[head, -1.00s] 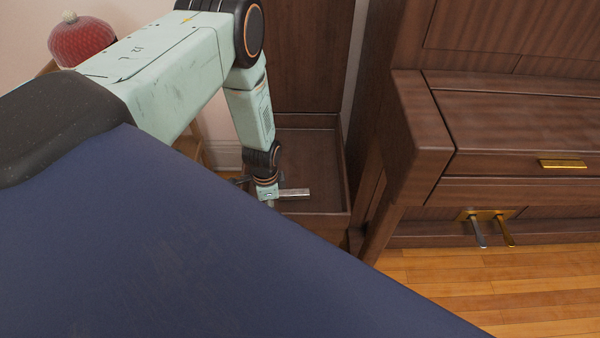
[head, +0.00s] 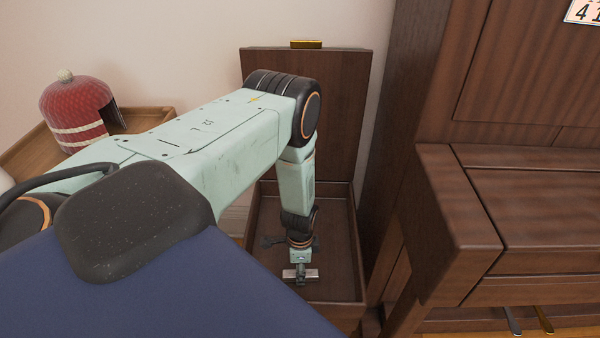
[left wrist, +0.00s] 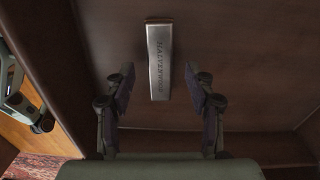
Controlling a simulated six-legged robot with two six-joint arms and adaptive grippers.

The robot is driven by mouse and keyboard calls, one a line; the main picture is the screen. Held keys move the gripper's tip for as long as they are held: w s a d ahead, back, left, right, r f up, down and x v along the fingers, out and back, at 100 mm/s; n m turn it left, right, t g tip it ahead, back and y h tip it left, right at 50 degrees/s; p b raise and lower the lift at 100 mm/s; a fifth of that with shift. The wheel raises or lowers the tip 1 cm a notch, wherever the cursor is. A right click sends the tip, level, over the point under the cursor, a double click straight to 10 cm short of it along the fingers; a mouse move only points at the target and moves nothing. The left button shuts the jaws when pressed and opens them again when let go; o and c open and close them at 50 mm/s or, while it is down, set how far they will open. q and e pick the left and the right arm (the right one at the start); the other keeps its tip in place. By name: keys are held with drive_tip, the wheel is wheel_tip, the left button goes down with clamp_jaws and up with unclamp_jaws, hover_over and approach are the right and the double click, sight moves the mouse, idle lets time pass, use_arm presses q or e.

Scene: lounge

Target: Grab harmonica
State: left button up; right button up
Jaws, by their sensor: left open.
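The harmonica (left wrist: 159,62) is a narrow silver bar with dark lettering. In the left wrist view it lies lengthwise up the picture on the dark wooden floor of an open box (head: 341,289). My left gripper (left wrist: 159,82) is open above it. One finger is on each side of the harmonica's nearer half, with a gap on both sides. In the head view my left gripper (head: 292,244) hangs down inside the box.
The box's raised lid (head: 340,125) stands behind my arm. A dark wooden piano (head: 470,220) stands close on the right. A red domed object (head: 75,115) sits on a wooden surface (head: 30,155) at the left. The box walls surround my gripper.

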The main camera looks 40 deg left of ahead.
use_arm(q)
drive_tip(key=shift+w+f+b, duration=0.15)
drive_tip(key=shift+f+b, duration=0.15)
drive_tip(key=shift+f, duration=0.5)
drive_tip(key=shift+d, duration=0.1)
drive_tip(key=shift+c, duration=0.5)
clamp_jaws()
